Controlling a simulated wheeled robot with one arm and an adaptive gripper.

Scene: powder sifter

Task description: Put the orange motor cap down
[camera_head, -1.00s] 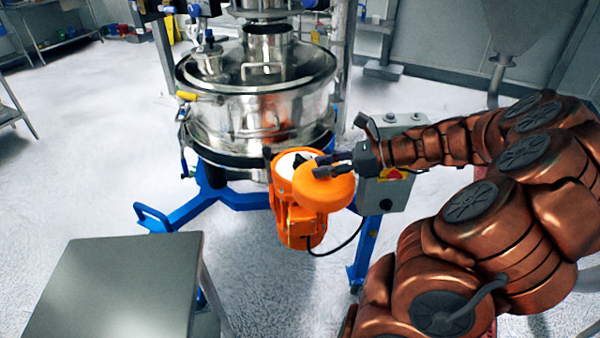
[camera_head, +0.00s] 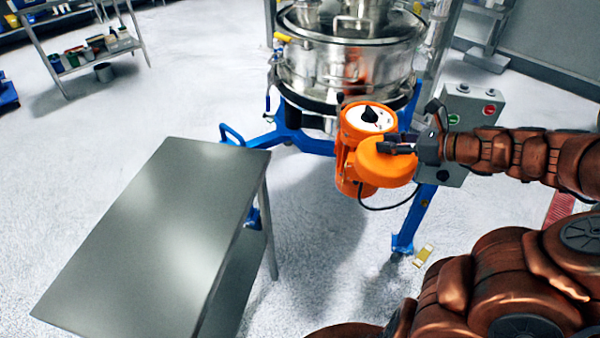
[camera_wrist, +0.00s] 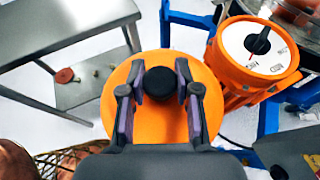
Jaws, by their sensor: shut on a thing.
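The orange motor cap (camera_head: 384,166) is a round disc with a black knob at its centre. My gripper (camera_head: 392,148) is shut on the knob and holds the cap in the air beside the orange motor (camera_head: 352,172). The wrist view shows the cap (camera_wrist: 113,95) filling the middle, with the fingers of my gripper (camera_wrist: 160,88) on both sides of the black knob (camera_wrist: 159,83). The motor's top (camera_wrist: 257,45) is uncovered and shows a white dial with a black pointer.
A bare grey metal table (camera_head: 165,225) stands at the left, with free top. The steel sifter (camera_head: 345,60) on its blue frame (camera_head: 290,135) stands behind. A grey control box (camera_head: 465,110) is close behind my gripper. A shelf (camera_head: 75,55) with containers is far left.

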